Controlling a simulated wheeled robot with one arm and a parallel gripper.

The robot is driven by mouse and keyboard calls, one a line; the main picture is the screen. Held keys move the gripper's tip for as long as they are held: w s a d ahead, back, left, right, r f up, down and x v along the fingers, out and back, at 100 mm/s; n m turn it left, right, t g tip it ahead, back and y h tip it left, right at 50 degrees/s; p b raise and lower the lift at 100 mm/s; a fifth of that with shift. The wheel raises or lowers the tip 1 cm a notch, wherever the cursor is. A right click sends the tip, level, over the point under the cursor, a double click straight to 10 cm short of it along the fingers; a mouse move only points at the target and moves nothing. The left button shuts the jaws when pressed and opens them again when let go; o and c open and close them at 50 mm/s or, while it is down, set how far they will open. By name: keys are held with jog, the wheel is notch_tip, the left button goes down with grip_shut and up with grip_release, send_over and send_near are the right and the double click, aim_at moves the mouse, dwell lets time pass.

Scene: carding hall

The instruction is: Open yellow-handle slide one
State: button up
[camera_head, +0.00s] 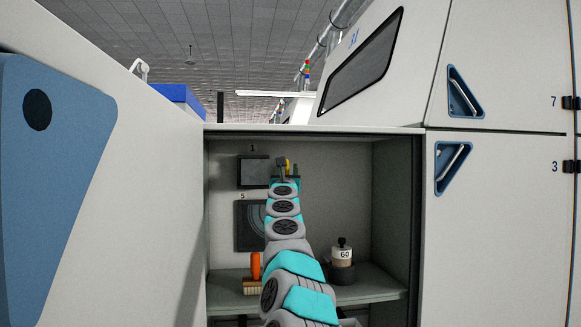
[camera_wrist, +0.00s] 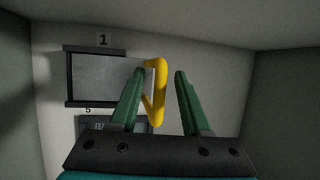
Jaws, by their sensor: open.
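Slide one is a grey plate (camera_wrist: 95,78) in a dark frame under the label 1, on the back wall of an open cabinet; it also shows in the head view (camera_head: 253,172). Its yellow handle (camera_wrist: 161,92) stands out at the plate's right side, and a bit of yellow shows in the head view (camera_head: 287,163). My gripper (camera_wrist: 160,74) is open, its green fingers on either side of the handle in the picture. The left finger hides part of the handle and plate edge. I cannot tell whether a finger touches the handle.
A second dark panel labelled 5 (camera_head: 249,230) sits below slide one. On the shelf (camera_head: 375,286) are a brush with an orange handle (camera_head: 254,268) and a weight marked 60 (camera_head: 343,254). Cabinet walls close in on both sides; an open door (camera_head: 150,190) stands left.

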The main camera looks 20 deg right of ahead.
grip_shut()
dwell(0.3)
jog(key=shift+s+r, duration=0.1)
dwell(1.0)
